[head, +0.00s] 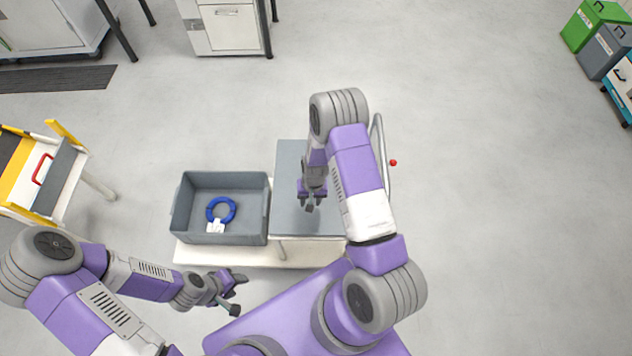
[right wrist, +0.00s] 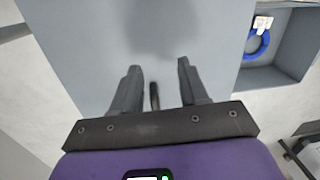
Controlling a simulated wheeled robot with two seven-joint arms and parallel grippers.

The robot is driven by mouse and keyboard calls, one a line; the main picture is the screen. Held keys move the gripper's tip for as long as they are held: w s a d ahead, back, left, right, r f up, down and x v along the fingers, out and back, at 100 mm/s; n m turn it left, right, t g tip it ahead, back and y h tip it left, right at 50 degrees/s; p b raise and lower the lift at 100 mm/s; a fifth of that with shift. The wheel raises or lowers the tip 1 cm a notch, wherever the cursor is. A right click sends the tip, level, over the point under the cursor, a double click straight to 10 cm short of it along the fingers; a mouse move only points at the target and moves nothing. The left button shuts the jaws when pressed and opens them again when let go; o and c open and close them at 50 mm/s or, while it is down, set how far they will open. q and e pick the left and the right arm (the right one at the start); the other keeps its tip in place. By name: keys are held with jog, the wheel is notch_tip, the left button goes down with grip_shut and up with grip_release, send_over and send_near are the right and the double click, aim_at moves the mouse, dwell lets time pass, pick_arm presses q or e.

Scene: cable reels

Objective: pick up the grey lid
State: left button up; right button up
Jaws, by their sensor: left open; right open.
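The grey lid (head: 290,165) shows as a flat grey panel lying level just right of a grey crate (head: 188,238). It fills the middle of the right wrist view (right wrist: 100,40). My right gripper (head: 311,205) is over the lid, pointing down, open. In the right wrist view its two fingers (right wrist: 159,68) stand apart above the panel, with a thin dark upright piece (right wrist: 154,96) between them; I cannot tell whether it is part of the lid. My right arm hides the lid's right part. My left gripper (head: 238,293) is open and empty, in front of the crate.
A blue ring (head: 213,204) with a white tag lies in the crate. Crate and lid rest on a pale low platform (head: 195,254); a metal rail (head: 378,130) stands at its right. A yellow-framed cart (head: 62,130) is at left.

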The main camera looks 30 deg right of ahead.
jog(key=w+d+r+m+h, duration=0.1)
jog(key=w+d+r, duration=0.3)
jog(key=w+d, duration=0.35)
jog(key=f, duration=0.2)
jog(key=f+b, duration=0.1)
jog(key=f, duration=0.1)
jog(key=w+a+f, duration=0.1)
jog(key=f, duration=0.2)
jog(key=shift+w+f+b, duration=0.1)
jog(key=shift+b, duration=0.2)
jog(key=shift+c, duration=0.4)
grip_shut()
